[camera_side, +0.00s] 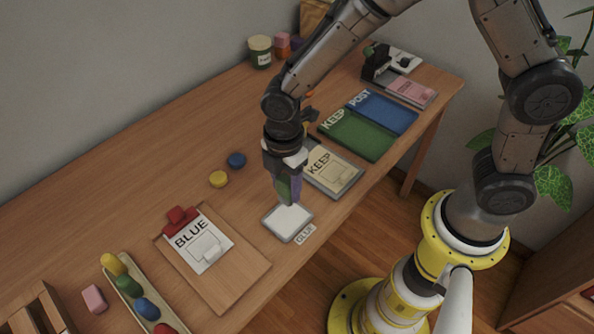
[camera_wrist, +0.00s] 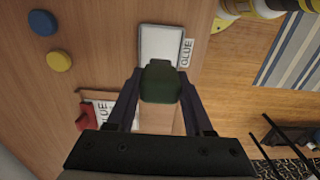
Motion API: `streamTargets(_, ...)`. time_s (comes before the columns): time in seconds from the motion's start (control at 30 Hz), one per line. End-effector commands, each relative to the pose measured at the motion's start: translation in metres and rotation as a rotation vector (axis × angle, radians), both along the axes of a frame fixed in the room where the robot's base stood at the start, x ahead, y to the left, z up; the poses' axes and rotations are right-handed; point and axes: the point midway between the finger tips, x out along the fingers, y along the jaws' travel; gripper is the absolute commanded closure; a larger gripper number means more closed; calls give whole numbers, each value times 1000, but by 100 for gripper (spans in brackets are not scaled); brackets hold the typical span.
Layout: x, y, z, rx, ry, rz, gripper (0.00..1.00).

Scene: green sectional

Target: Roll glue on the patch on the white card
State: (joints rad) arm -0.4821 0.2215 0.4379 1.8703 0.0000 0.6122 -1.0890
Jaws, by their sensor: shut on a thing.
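My gripper (camera_side: 287,188) is shut on a green-ended block (camera_wrist: 160,80) with a wood-coloured part behind it, held between dark fingers in the wrist view. Its lower end is at the white glue pad (camera_side: 287,223), which has a "GLUE" label (camera_side: 304,234) beside it. I cannot tell whether it touches the pad. The pad also shows beyond the block in the wrist view (camera_wrist: 160,43). The white card (camera_side: 190,228) marked "BLUE" lies under a red clip on a brown clipboard (camera_side: 240,280), left of the gripper. A raised whitish patch (camera_side: 207,247) sits on the card.
A tray with a "KEEP" card (camera_side: 325,168) stands right behind the gripper. Green (camera_side: 352,135) and blue (camera_side: 382,112) mats lie further back. Yellow (camera_side: 219,179) and blue (camera_side: 236,160) discs lie left. A rack of coloured pieces (camera_side: 130,285) is at front left.

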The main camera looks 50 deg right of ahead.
Motion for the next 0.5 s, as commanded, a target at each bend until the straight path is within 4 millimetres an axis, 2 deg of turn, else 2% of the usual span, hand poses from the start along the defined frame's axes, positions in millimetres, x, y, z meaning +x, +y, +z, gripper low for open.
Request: streamTargets(0.5, 0, 0, -46, -1, 1, 0, 100)
